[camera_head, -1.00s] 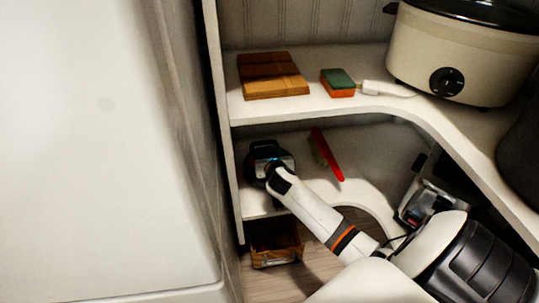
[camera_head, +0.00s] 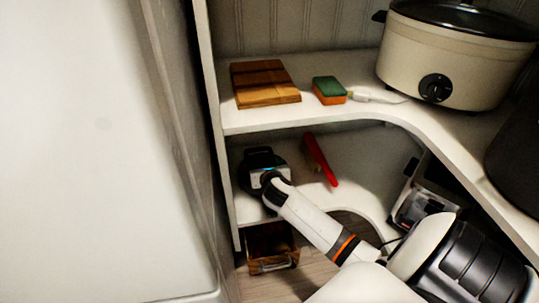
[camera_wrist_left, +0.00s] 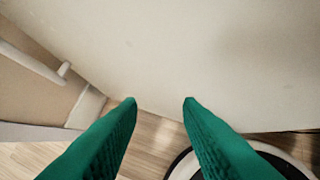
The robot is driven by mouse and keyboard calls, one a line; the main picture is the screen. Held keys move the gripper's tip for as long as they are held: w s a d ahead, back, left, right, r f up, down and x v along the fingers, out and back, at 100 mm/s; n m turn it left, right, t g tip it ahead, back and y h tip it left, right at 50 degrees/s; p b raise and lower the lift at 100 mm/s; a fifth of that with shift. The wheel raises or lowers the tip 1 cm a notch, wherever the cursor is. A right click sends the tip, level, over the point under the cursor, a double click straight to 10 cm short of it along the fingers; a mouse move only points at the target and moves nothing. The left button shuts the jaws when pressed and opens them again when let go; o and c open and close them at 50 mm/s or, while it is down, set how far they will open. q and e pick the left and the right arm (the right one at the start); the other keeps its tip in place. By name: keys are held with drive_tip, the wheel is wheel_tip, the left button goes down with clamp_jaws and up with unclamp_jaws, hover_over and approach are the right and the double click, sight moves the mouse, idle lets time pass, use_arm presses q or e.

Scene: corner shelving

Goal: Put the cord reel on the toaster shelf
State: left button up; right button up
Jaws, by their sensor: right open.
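My right arm comes in from the bottom right. Its dark gripper (camera_head: 260,166) is at the left end of the lower shelf (camera_head: 352,170), near the left side panel. The fingertips are hard to make out against the dark shelf, and I see nothing clearly held. I cannot pick out a cord reel for certain; it may be hidden by the gripper. A dark and silver appliance (camera_head: 424,205), perhaps the toaster, is partly hidden behind my right arm. In the left wrist view, my left gripper (camera_wrist_left: 161,103) has its green fingers apart and empty, facing a pale panel.
On the upper shelf (camera_head: 340,116) are a wooden board (camera_head: 264,84), a sponge (camera_head: 329,90), a white plug with cord (camera_head: 378,96) and a slow cooker (camera_head: 450,55). A red-handled item (camera_head: 320,160) lies right of the gripper. A brown crate (camera_head: 271,246) stands below.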

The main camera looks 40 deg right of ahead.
drive_tip(key=p+v, duration=0.1)
drive_tip(key=v, duration=0.3)
drive_tip(key=shift+s+r, duration=0.1)
drive_tip(key=shift+r, duration=0.1)
use_arm(q)
drive_tip(key=s+a+g+y+p, duration=0.1)
drive_tip(key=s+g, duration=0.2)
drive_tip(key=s, duration=0.2)
drive_tip(key=shift+s+a+r+g+p, duration=0.25)
drive_tip(key=shift+s+a+g+p, duration=0.05)
drive_tip(key=shift+s+a+p, duration=0.1)
use_arm(e)
drive_tip(key=s+a+m+g+y, duration=0.3)
drive_tip(key=s+a+m+g, duration=0.1)
drive_tip(key=s+a+m, duration=0.6)
drive_tip(key=s+a+m+g+y, duration=0.3)
drive_tip(key=s+a+m, duration=0.7)
drive_tip(key=s+m, duration=0.7)
drive_tip(key=shift+s+a+m+g+y, duration=0.2)
drive_tip(key=shift+m+g+y, duration=0.2)
drive_tip(key=shift+m+g, duration=0.2)
drive_tip(key=shift+w+f, duration=0.1)
